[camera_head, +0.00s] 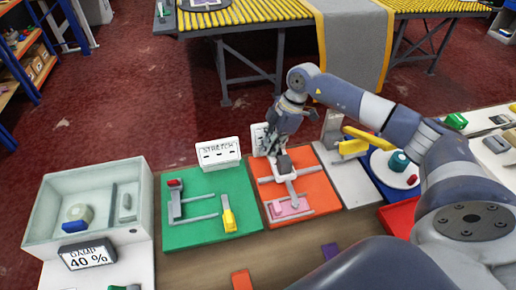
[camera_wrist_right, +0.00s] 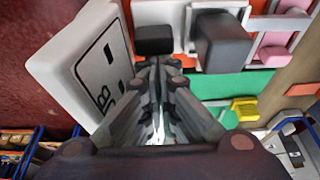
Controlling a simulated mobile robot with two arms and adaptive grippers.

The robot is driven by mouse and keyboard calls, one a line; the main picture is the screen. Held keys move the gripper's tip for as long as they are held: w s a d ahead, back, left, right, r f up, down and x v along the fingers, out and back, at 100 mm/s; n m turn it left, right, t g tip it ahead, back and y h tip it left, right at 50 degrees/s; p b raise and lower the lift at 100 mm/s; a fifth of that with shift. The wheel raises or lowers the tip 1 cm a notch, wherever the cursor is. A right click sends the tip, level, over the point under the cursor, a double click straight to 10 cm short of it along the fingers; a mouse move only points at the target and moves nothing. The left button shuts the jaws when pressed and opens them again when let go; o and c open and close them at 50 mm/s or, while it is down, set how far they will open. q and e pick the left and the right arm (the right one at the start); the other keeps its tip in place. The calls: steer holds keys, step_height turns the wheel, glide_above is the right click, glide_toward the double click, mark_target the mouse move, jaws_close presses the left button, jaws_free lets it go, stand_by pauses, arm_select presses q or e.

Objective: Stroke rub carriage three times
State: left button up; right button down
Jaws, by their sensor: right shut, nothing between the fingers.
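The orange board (camera_head: 322,188) carries a white rail frame with a dark grey block, which looks like the rub carriage (camera_head: 284,163), at its far part. A pink block (camera_head: 277,208) sits on a pink patch at the near end. My right gripper (camera_head: 275,148) is shut and empty, just behind the grey block. In the right wrist view the shut fingers (camera_wrist_right: 157,72) point toward a small black block (camera_wrist_right: 153,40), with the grey block (camera_wrist_right: 222,40) beside it to the right. I cannot tell whether the fingers touch either block. My left gripper is not in view.
A white sign (camera_head: 258,132) stands close behind the gripper. Left are the green board (camera_head: 205,230), the "STRETCH" sign (camera_head: 218,152) and a clear bin (camera_head: 60,195) with a "DAMP 40 %" display (camera_head: 86,255). Right are a grey plate (camera_head: 350,183) and a turntable (camera_head: 385,170).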

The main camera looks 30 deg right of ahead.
steer(key=d, duration=0.3)
steer(key=s+d, duration=0.1)
steer(key=d, duration=0.2)
steer(key=s+d, duration=0.1)
steer(key=d, duration=0.2)
steer(key=shift+s+d, duration=0.15)
steer(key=shift+s, duration=0.1)
steer(key=shift+d, duration=0.25)
steer(key=shift+d+r, duration=0.1)
steer(key=shift+d, duration=0.05)
